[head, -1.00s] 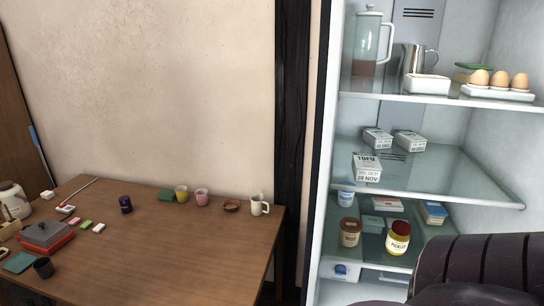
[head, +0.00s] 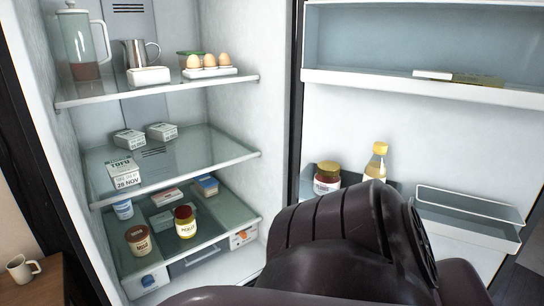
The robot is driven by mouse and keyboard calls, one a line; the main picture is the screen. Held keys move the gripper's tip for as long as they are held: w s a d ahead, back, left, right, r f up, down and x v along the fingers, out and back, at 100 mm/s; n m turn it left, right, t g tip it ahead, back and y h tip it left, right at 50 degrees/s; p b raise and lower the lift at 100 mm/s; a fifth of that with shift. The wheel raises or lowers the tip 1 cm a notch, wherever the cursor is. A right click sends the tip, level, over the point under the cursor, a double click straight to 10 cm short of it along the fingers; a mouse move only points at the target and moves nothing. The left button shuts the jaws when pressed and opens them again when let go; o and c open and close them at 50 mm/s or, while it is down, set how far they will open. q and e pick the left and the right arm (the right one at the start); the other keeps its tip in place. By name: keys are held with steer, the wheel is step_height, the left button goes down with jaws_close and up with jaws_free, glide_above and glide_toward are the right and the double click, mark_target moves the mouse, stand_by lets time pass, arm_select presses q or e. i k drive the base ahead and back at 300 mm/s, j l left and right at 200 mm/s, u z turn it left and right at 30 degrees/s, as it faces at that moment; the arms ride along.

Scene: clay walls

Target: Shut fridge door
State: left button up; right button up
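The fridge (head: 232,122) stands open in the head view, its lit inside and glass shelves on the left. The fridge door (head: 450,135) is swung wide open to the right, with its inner face and door shelves towards me. A dark arm link of mine covers the lower middle of the view and hides part of the door's lower shelf. Neither gripper shows, so I cannot see where they are relative to the door.
Fridge shelves hold a glass pot (head: 82,45), metal jug (head: 138,54), eggs (head: 208,61), tofu boxes (head: 124,171) and jars (head: 185,222). A table corner with a white mug (head: 22,268) is lower left.

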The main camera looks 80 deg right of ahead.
mark_target(486, 143)
steer(key=z, duration=0.45)
steer(key=j+z, duration=0.1)
steer(key=z, duration=1.35)
steer(key=k+z, duration=0.1)
steer(key=z, duration=0.85)
steer(key=k+l+z, duration=0.1)
steer(key=z, duration=0.3)
steer(key=k+l+z, duration=0.1)
steer(key=l+z, duration=0.35)
steer(key=l+u, duration=0.65)
steer(key=u, duration=0.15)
steer(key=i+l+u, duration=0.1)
steer(key=l+u, duration=0.85)
steer(key=l, duration=0.2)
steer(key=i+l+u, duration=0.1)
steer(key=l+u, duration=0.15)
steer(key=l, duration=0.2)
steer(key=l+u, duration=0.35)
steer(key=l, duration=0.5)
steer(key=k+l+u, duration=0.1)
steer(key=l+u, duration=0.2)
steer(key=l, duration=0.55)
